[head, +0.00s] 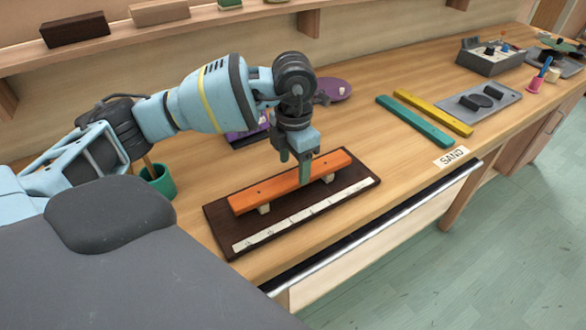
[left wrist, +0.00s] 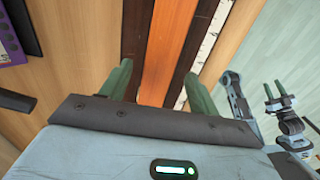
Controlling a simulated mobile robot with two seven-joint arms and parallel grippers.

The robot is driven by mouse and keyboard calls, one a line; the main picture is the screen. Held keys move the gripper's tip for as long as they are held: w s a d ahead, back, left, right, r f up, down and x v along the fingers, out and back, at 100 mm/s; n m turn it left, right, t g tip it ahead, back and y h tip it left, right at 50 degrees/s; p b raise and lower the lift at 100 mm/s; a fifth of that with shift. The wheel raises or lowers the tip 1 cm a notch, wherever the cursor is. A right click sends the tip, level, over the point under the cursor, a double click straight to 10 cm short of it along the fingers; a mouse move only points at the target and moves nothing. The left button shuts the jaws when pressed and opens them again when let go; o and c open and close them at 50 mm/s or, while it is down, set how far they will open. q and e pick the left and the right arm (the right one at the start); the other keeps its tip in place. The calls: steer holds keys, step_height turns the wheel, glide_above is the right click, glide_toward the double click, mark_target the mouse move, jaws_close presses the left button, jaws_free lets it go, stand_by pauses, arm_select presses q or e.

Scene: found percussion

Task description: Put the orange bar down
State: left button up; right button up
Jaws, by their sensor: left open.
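The orange bar (head: 262,190) lies on two pale supports on a dark brown board (head: 222,218) with a white marked strip along its front edge. My left gripper (head: 295,167) points down over the bar, right of its middle, with its fingers apart. In the left wrist view the orange bar (left wrist: 168,50) runs between the two green fingers, with a gap visible on each side. My right gripper (left wrist: 276,92) shows small at the right of the left wrist view, away from the bar, its fingers apart.
A teal bar (head: 413,122) and a yellow bar (head: 433,112) lie to the right, near a grey tray (head: 505,101) and a SAND label (head: 451,156). A green cup (head: 158,182) stands left of the board. A purple round thing (head: 332,90) lies behind the gripper.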

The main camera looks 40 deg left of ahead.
mark_target(294, 177)
arm_select(q)
step_height(294, 177, up, 10)
steer(key=shift+r, duration=0.25)
steer(key=shift+d, duration=0.1)
